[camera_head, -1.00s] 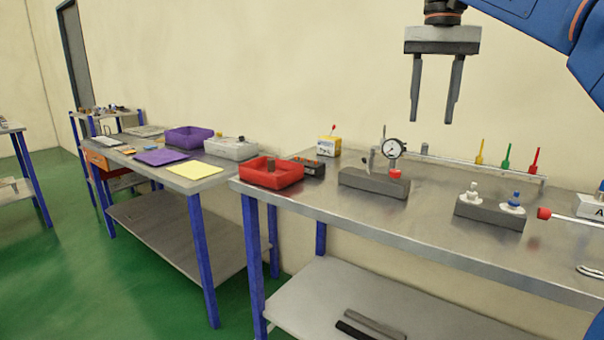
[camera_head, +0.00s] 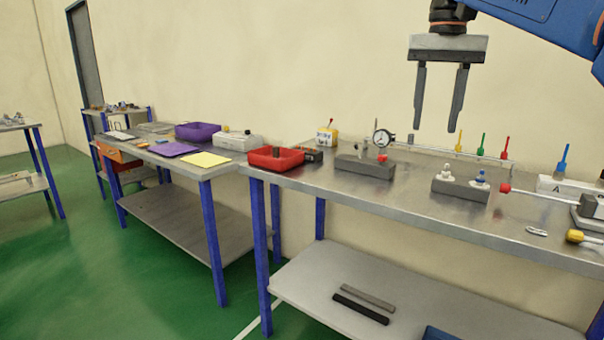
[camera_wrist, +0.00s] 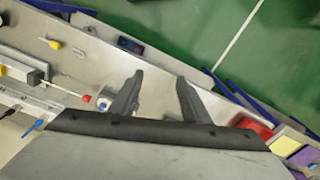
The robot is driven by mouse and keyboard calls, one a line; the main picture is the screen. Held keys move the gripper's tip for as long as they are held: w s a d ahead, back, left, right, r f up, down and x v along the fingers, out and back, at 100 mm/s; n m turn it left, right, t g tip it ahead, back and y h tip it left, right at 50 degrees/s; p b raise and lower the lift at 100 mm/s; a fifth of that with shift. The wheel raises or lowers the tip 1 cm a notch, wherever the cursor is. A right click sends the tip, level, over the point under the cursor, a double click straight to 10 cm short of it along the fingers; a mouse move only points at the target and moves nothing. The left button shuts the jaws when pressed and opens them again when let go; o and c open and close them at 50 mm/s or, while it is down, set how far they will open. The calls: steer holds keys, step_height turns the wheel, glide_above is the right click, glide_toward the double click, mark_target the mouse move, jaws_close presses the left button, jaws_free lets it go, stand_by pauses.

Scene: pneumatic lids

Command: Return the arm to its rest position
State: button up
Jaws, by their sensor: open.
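My gripper (camera_head: 436,128) hangs in the air in the head view, its two grey fingers pointing down, apart and with nothing between them. It appears above the right-hand metal bench (camera_head: 420,212) and in front of the wall. My blue arm comes in from the upper right. In the wrist view my gripper (camera_wrist: 160,82) shows the two fingers spread, with bare bench top visible between them. No finger visibly touches anything.
On the bench are a red tray (camera_head: 276,159), a grey block with a dial gauge (camera_head: 383,138), a block with white and blue pieces (camera_head: 460,186) and a red-tipped rod (camera_head: 530,198). A second bench with a purple tray (camera_head: 198,131) stands left. Green floor is clear.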

steer(key=s+d+f+n+t, duration=0.1)
steer(key=s+f, duration=0.6)
steer(key=f, duration=0.5)
steer(key=s+d+f+n+t, duration=0.1)
steer(key=s+f+t, duration=0.1)
steer(key=s+f, duration=0.5)
steer(key=s+d+f+n+t, duration=0.1)
steer(key=s+f, duration=0.5)
steer(key=f, duration=1.3)
steer(key=shift+s+f+n+t, duration=0.15)
steer(key=shift+s+n+t, duration=0.15)
steer(key=shift+s, duration=0.1)
